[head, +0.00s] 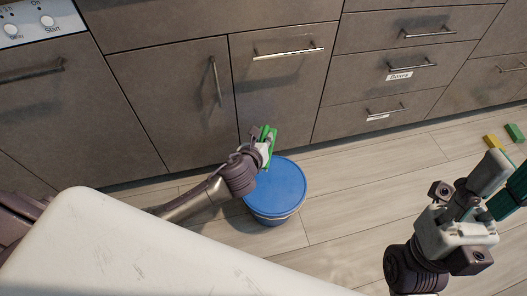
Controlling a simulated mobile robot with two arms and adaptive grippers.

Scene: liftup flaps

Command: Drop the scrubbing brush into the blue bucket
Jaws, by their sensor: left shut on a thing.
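My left gripper (261,152) is shut on a bright green scrubbing brush (268,136), held at the back edge of the blue bucket (273,190). The bucket stands on the floor in front of the lower cabinets, and its top shows as a flat blue round. I cannot tell whether the brush touches the bucket. My wrist hides part of the brush. My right gripper (500,185) is at the lower right, with a dark teal part at the picture's edge. Its fingertips are not clear enough to tell open from shut.
A white countertop (150,250) fills the lower left, close to the bucket. Cabinets and drawers (380,70) line the back. A yellow block (493,142) and a green block (514,132) lie on the floor at the right. The floor between them and the bucket is clear.

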